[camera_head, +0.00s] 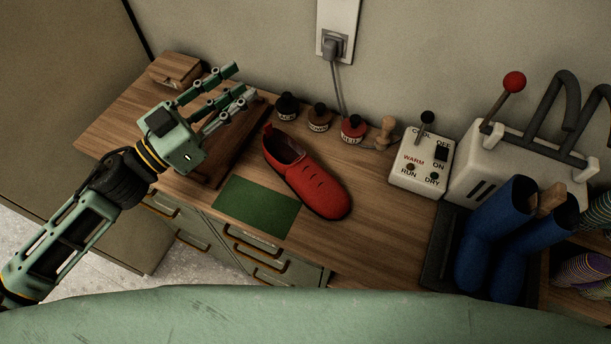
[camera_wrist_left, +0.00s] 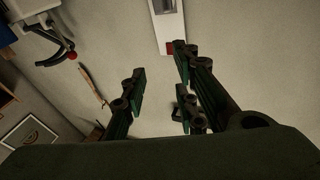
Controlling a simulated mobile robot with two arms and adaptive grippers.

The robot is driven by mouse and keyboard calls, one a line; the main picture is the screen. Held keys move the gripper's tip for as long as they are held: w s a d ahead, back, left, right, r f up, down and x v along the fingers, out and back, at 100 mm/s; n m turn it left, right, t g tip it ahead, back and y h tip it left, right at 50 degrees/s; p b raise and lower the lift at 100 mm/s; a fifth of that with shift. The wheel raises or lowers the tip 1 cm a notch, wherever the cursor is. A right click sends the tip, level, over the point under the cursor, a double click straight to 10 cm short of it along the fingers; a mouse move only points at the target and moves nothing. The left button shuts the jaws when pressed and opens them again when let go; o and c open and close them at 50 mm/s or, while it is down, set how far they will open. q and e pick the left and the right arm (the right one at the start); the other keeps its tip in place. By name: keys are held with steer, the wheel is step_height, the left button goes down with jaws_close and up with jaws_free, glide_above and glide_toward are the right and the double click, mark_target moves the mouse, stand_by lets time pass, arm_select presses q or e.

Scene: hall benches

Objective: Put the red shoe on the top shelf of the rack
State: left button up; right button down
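The red shoe (camera_head: 305,180) lies upright on the wooden bench top, its toe toward the lower right and its opening toward the upper left. My left gripper (camera_head: 245,82) is above the bench's left part, up and left of the shoe and apart from it. Its fingers are spread with nothing between them. In the left wrist view the fingers (camera_wrist_left: 158,88) also stand apart, with plain wall behind them. My right gripper is not in view.
A green mat (camera_head: 257,205) lies beside the shoe. Several small pots stand behind it, including a red one (camera_head: 353,128). A switch box (camera_head: 421,160) and a white machine with a red-knobbed lever (camera_head: 490,165) stand right, near blue boots (camera_head: 487,250). A wooden box (camera_head: 178,70) sits back left.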

arm_select(q)
step_height(320, 180, down, 6)
steer(key=w+a+n+y+b, duration=0.1)
steer(key=w+a+n+y, duration=0.1)
steer(key=w+y, duration=0.15)
steer(key=g+y+b, duration=0.1)
steer(key=g+y, duration=0.1)
steer(key=g, duration=0.1)
glide_toward(269, 133)
steer(key=shift+w+d+f+h, duration=0.15)
steer(key=shift+w+d+f, duration=0.05)
steer(key=shift+w, duration=0.3)
steer(key=shift+w+d+f+h, duration=0.1)
steer(key=shift+w+d+f, duration=0.15)
steer(key=shift+w, duration=0.3)
steer(key=shift+d+f+g, duration=0.1)
steer(key=shift+f+g, duration=0.05)
steer(key=shift+g, duration=0.15)
steer(key=shift+x, duration=1.05)
steer(key=p+x, duration=0.1)
steer(key=x, duration=0.1)
steer(key=r+p+x, duration=0.1)
steer(key=x, duration=0.1)
steer(key=shift+w+d+f, duration=0.1)
steer(key=shift+w+d, duration=0.1)
steer(key=shift+w, duration=0.15)
steer(key=shift+w+d+f, duration=0.3)
steer(key=shift+c, duration=0.6)
jaws_close()
